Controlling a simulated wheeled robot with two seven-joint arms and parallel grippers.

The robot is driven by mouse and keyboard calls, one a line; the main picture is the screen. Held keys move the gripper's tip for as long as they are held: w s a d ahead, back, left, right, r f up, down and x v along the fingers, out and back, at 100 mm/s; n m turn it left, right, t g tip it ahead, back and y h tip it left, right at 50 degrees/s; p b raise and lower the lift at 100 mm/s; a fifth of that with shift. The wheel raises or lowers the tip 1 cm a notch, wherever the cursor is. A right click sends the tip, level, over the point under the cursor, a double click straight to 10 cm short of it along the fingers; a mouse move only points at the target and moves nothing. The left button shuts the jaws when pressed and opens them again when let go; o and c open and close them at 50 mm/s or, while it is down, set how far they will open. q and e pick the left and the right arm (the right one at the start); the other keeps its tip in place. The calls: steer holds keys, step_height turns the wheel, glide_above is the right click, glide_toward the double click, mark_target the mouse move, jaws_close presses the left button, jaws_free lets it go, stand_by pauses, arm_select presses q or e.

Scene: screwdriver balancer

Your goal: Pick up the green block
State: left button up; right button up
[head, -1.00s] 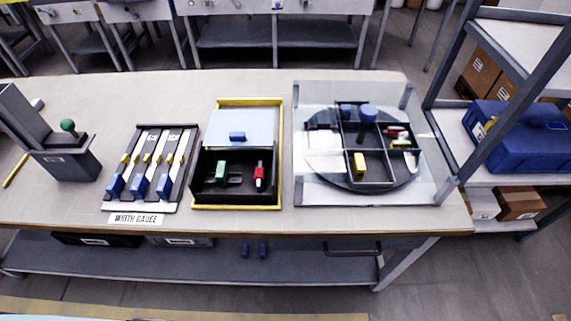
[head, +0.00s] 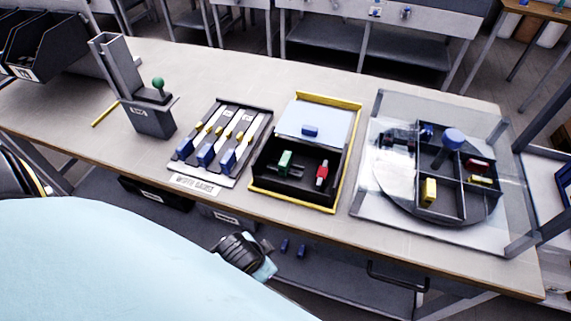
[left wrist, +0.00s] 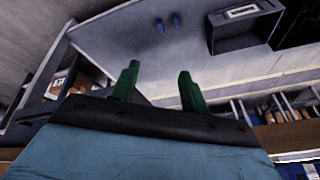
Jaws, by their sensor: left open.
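The green block (head: 285,161) stands in the dark open part of the yellow-edged box (head: 342,190), left of a red piece (head: 322,173). No gripper is near it in the head view. My left gripper (left wrist: 157,72) shows in the left wrist view with its two green fingers apart and nothing between them. It is off the table's front side, with the lower shelf beyond it. The green block is not visible in the left wrist view. My right gripper is not in view.
Left of the box is a rack with blue-ended sliders (head: 206,154). Right is a clear-walled case over a round divided tray (head: 396,185). A grey holder with a green knob (head: 158,83) stands further left. Two blue pieces (head: 301,250) lie on the lower shelf. The table's front strip is clear.

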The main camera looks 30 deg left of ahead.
arm_select(q)
step_height(320, 180, up, 13)
steer(key=w+t, duration=0.2)
steer(key=w, duration=0.1)
steer(key=w+d+r+m+t, duration=0.2)
steer(key=w+r+m+t, duration=0.75)
steer(key=w+r, duration=0.45)
steer(key=w+d+r+m+t+h, duration=0.35)
steer(key=d+r+m+h, duration=0.65)
steer(key=m, duration=0.5)
steer(key=s+d+r+m+g+h, duration=0.25)
steer(key=d+m+g+h, duration=0.45)
steer(key=m, duration=0.8)
steer(key=m+g+y+b, duration=0.1)
steer(key=m+g+y, duration=1.35)
steer(key=m, duration=1.15)
glide_above(285, 158)
step_height(285, 158, down, 20)
steer(key=shift+s+d+r+t+y, duration=0.1)
steer(key=shift+s+t+y, duration=0.05)
steer(key=shift+t+y, duration=0.95)
steer(key=shift+w+f, duration=0.2)
steer(key=shift+f, duration=3.05)
jaws_close()
